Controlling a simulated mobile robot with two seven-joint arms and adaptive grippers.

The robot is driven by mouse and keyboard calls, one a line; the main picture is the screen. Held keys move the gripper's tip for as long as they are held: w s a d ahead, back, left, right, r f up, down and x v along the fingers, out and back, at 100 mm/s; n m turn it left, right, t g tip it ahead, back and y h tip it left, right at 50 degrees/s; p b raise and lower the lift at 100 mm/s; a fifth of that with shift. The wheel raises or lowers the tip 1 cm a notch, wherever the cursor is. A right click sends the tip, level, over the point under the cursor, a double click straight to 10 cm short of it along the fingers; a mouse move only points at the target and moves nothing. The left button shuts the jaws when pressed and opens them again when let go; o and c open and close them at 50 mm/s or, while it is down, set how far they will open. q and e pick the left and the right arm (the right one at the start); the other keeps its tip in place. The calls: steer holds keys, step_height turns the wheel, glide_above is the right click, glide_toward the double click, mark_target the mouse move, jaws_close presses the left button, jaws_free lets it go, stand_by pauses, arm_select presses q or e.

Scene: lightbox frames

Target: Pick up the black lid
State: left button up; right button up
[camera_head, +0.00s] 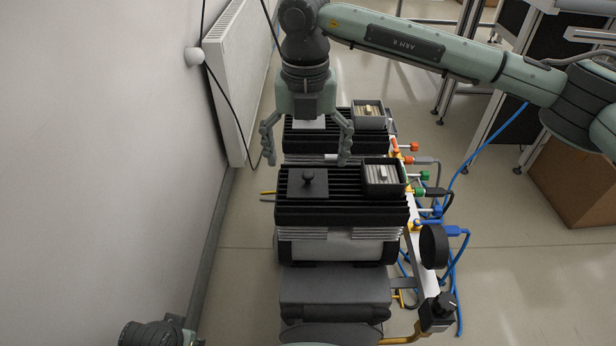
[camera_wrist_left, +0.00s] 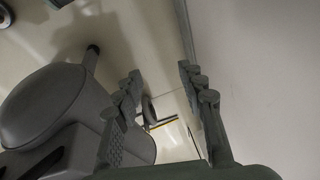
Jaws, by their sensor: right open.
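The black lid (camera_head: 308,186) is a flat square plate with a round knob. It lies on the nearer black ribbed rack (camera_head: 290,212), left of an open dark box. My right gripper (camera_head: 306,160) hangs from above, just beyond the lid in the head view. Its fingers are spread wide with nothing between them, and it is apart from the lid. My left gripper (camera_wrist_left: 163,82) shows in the left wrist view, its fingers apart and empty, away from the lid.
The dark box (camera_head: 383,190) holds light contents. A second box (camera_head: 369,116) stands on the farther rack. Coloured knobs and blue cables (camera_head: 459,265) line the right side. A wall with a radiator (camera_head: 238,70) is at left. A grey seat (camera_head: 335,290) is in front.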

mark_target(308, 180)
step_height(308, 180, down, 5)
steer(key=shift+w+f+p, duration=0.1)
steer(key=shift+f+p, duration=0.05)
steer(key=shift+p, duration=0.25)
arm_select(q)
step_height(308, 180, down, 2)
steer(key=shift+s+f, duration=0.15)
arm_select(e)
steer(key=shift+c, duration=0.6)
steer(key=shift+d, duration=0.1)
jaws_close()
